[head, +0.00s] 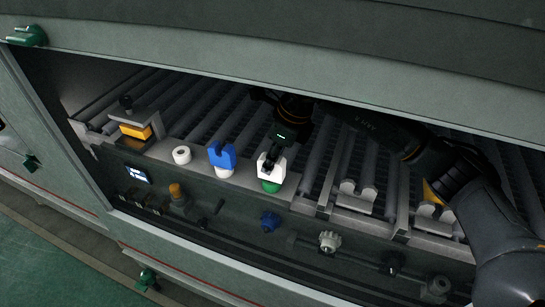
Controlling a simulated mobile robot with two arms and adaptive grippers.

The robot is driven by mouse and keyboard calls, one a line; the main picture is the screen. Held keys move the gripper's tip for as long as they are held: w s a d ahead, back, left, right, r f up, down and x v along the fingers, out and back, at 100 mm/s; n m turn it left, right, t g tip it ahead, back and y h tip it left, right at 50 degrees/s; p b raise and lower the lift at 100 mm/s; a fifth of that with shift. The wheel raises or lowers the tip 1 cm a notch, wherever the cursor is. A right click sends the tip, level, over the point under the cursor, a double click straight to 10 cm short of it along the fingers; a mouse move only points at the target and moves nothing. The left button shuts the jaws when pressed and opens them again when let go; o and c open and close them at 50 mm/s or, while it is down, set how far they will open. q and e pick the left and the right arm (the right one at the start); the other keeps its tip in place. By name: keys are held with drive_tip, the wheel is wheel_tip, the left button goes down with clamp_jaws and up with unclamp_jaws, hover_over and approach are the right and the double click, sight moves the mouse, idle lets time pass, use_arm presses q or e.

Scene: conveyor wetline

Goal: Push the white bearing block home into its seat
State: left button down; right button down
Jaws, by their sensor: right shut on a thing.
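The white bearing block (265,167) is a small fork-topped piece on the ledge at the front of the roller bed. A green round part (270,186) shows directly below it. Whether the block is fully down in its seat cannot be told, as the seat is hidden. My right gripper (272,155) reaches in from the right, points down and is shut on the top of the white block. Its fingers are dark and partly lost against the rollers. My left gripper is not in view.
A blue forked block (222,154) on a white base stands just left of the white block. Further left are a white ring (181,155) and a yellow block (135,131). Grey forked supports (356,197) stand right. The machine's upper frame edge (300,75) overhangs the opening.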

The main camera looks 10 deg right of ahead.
drive_tip(key=shift+f, duration=0.35)
drive_tip(key=c, duration=1)
unclamp_jaws()
drive_tip(key=shift+r, duration=0.15)
drive_tip(key=v, duration=1.2)
drive_tip(key=shift+w, duration=0.1)
